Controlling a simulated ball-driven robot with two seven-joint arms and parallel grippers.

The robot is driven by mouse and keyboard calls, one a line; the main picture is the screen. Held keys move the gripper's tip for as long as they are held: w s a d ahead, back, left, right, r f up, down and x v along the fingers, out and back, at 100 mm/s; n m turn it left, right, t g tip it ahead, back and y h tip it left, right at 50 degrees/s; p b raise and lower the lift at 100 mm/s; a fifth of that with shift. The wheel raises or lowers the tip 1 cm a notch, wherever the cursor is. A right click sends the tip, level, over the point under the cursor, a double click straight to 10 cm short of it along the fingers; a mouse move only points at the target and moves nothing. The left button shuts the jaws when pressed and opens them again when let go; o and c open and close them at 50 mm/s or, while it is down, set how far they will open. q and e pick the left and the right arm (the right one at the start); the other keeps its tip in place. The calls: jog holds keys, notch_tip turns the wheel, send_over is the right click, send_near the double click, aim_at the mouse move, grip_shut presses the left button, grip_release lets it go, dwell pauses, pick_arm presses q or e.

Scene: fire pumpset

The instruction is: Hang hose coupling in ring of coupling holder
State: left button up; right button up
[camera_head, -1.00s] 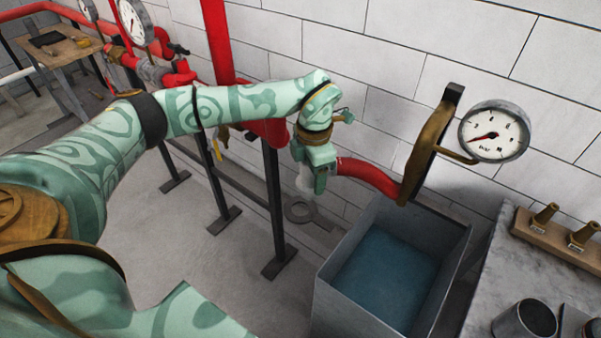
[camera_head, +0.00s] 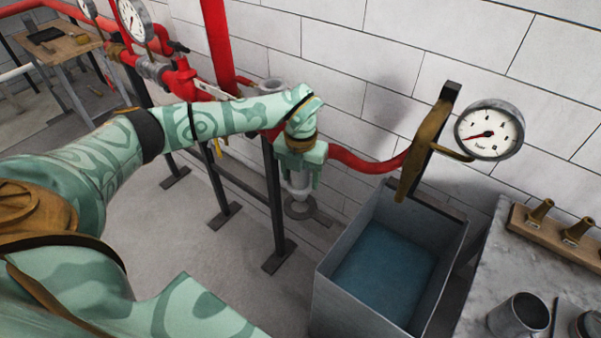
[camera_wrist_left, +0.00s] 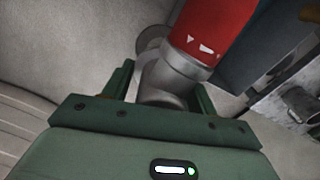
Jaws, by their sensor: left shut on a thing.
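My left gripper (camera_head: 299,178) is shut on the grey hose coupling (camera_head: 300,184). The coupling points down, roughly upright, with its lower end below the fingers. In the left wrist view, the coupling (camera_wrist_left: 166,82) sits between the fingers, joined to a red hose (camera_wrist_left: 213,28). The hose (camera_head: 368,162) runs right towards a brass-coloured plate. A grey ring (camera_head: 298,209), apparently the coupling holder's, shows low by the wall, just below the coupling in the head view. The coupling partly covers it, and the height gap cannot be told. My right gripper is not in view.
An open grey tank (camera_head: 330,283) with blue water stands right of the gripper. A pressure gauge (camera_head: 489,131) and brass plate (camera_head: 427,150) are above it. Dark posts (camera_head: 274,205) carry red pipes on the left. A stone counter (camera_head: 480,270) is at the right.

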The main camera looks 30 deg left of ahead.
pick_arm(q)
jog(key=shift+f+b, duration=1.65)
jog(key=shift+f, duration=2.1)
jog(key=o, duration=1.4)
jog(key=shift+c, duration=0.2)
notch_tip(320, 180, up, 16)
jog(key=shift+r+p, duration=0.15)
jog(key=shift+p, duration=0.8)
jog(key=shift+d, duration=0.1)
